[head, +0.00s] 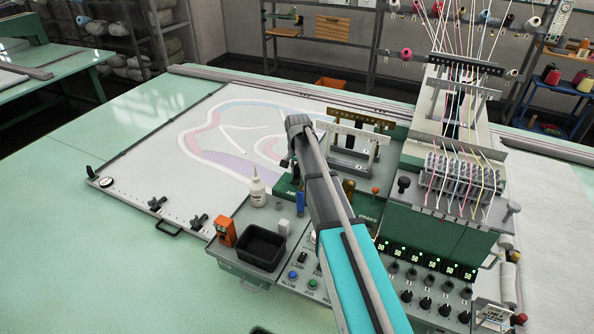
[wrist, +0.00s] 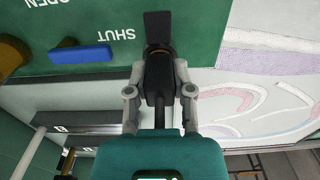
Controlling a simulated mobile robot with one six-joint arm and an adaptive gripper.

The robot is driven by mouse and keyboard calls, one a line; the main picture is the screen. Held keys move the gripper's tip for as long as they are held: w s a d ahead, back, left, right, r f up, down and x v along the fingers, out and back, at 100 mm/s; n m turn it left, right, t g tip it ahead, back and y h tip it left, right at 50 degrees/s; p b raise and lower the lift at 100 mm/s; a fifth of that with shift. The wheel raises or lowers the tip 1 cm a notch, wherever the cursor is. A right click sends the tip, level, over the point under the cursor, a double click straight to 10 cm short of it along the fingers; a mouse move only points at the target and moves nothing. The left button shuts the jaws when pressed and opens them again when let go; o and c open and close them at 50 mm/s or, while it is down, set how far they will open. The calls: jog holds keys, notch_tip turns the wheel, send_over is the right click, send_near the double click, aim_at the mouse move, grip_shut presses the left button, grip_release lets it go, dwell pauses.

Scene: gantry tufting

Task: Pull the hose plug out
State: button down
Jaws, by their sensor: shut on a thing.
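In the wrist view my gripper (wrist: 159,68) is shut on a dark piece, which I take for the hose plug (wrist: 157,27). The plug shows beyond the fingertips, black against the green panel (wrist: 200,25). My fingers hide much of it, and I cannot tell whether it is still seated. A blue lever (wrist: 80,54) lies at the word SHUT, to the left of the plug. In the head view my gripper (head: 291,166) points down over the green air panel (head: 285,186), and the plug cannot be made out there.
A brass part (wrist: 12,55) sits left of the blue lever. In the head view a white bottle (head: 257,191), a black bin (head: 262,247) and an orange device (head: 226,231) stand to the left. A white rack (head: 350,150) is close on the right. The patterned cloth (head: 150,140) lies behind.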

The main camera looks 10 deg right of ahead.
aim_at(297, 165)
jog(key=shift+w+r+p, duration=0.15)
jog(key=shift+r+p, duration=0.95)
jog(key=shift+p, duration=0.1)
jog(key=shift+r, duration=0.1)
jog(key=shift+r+p, duration=0.4)
jog(key=shift+p, duration=0.05)
jog(key=shift+s+r, duration=0.2)
jog(key=shift+r, duration=0.1)
dwell(0.4)
jog(key=shift+c, duration=2.1)
grip_release()
jog(key=shift+f, duration=0.15)
